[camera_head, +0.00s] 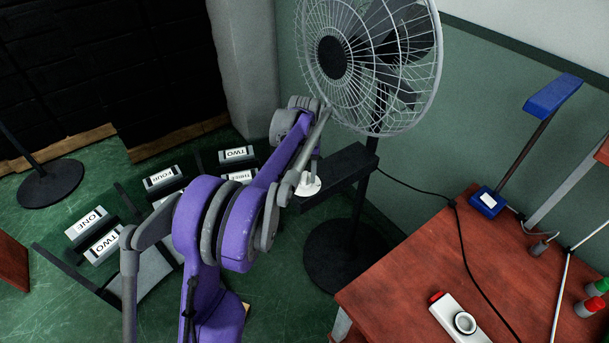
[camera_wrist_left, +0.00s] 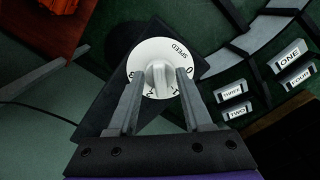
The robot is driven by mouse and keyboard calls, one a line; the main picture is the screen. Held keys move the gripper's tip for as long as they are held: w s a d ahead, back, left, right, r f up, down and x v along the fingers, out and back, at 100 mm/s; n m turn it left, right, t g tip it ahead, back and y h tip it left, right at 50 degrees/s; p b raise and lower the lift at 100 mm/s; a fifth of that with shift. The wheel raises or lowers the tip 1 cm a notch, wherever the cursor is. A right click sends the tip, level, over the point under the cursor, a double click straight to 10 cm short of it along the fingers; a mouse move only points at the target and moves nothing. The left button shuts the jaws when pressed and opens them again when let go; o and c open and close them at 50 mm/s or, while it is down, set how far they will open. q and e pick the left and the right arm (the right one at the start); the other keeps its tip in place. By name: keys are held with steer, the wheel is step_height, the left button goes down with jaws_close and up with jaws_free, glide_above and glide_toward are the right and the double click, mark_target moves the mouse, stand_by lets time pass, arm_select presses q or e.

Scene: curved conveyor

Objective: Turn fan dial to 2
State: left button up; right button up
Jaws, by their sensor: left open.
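The fan (camera_head: 335,58) stands at the back, with a dark control box (camera_head: 345,172) on its pole. The white round fan dial (camera_wrist_left: 160,52) carries the word SPEED, a 0 at the right and partly hidden numbers; its raised knob (camera_wrist_left: 158,80) points roughly toward my gripper. The dial also shows in the head view (camera_head: 309,186), partly behind my gripper. My left gripper (camera_wrist_left: 160,82) is open, with one finger on each side of the knob. I cannot tell whether the fingers touch it or which number it points to. My right gripper is not in view.
A red-brown table (camera_head: 400,275) at the right holds a blue device (camera_head: 489,201), a white box (camera_head: 460,318) and cables. A black cable runs from the fan to the table.

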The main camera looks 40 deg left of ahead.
arm_select(q)
steer(key=shift+f, duration=0.1)
jaws_close()
